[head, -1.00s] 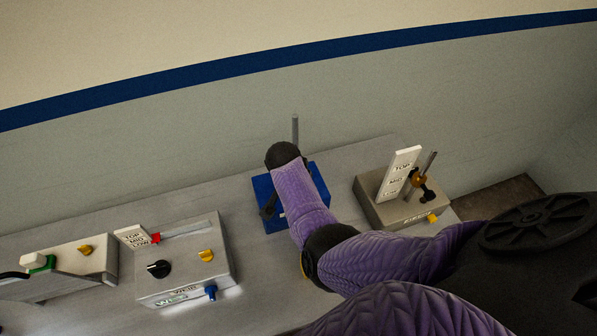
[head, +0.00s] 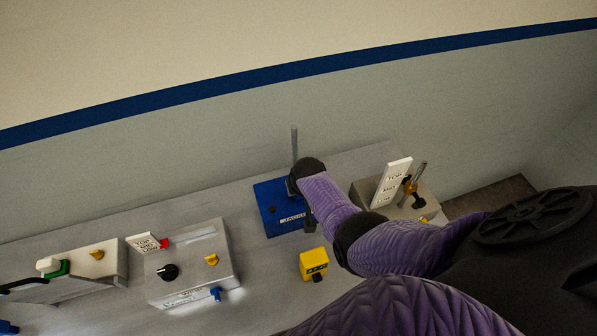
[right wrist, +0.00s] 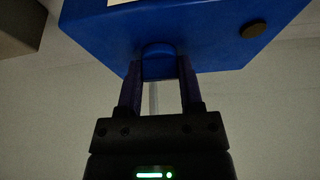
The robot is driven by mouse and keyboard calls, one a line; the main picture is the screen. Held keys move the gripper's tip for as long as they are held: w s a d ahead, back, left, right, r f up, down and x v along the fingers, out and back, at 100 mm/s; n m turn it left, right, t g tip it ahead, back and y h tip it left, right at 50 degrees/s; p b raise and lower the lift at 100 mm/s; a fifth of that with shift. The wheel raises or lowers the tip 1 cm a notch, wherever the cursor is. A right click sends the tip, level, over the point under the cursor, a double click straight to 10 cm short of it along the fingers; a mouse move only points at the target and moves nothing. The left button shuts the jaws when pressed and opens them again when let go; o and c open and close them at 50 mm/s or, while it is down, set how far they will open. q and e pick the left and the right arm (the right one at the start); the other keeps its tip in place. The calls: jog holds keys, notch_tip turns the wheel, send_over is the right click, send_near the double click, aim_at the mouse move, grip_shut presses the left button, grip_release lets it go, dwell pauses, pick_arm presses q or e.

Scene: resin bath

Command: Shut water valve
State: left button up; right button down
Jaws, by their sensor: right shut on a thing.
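A blue box (head: 275,218) with a white label stands on the grey bench. It also fills the top of the right wrist view (right wrist: 215,30). My right gripper (right wrist: 158,68) has its two fingers on either side of a rounded blue knob (right wrist: 158,54) at the box's edge, and is shut on it. This knob seems to be the water valve, but I cannot read a label on it, nor tell its turn position. In the head view my right forearm covers part of the box and most of the gripper. My left gripper is not in view.
A yellow block (head: 313,264) sits in front of the blue box. A grey box with a tilted white card (head: 392,183) stands to the right. A grey control box (head: 190,265) with knobs and another unit (head: 92,262) are at left. A grey rod (head: 294,146) rises behind.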

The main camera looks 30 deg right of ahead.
dwell(0.4)
jog(key=shift+c, duration=1.2)
grip_release()
jog(key=shift+s+r+p, duration=0.1)
jog(key=shift+r+p, duration=0.35)
jog(key=d+p+v, duration=0.1)
jog(key=p+v, duration=0.5)
jog(key=v, duration=0.3)
jog(key=shift+a, duration=0.45)
jog(key=shift+s, duration=0.2)
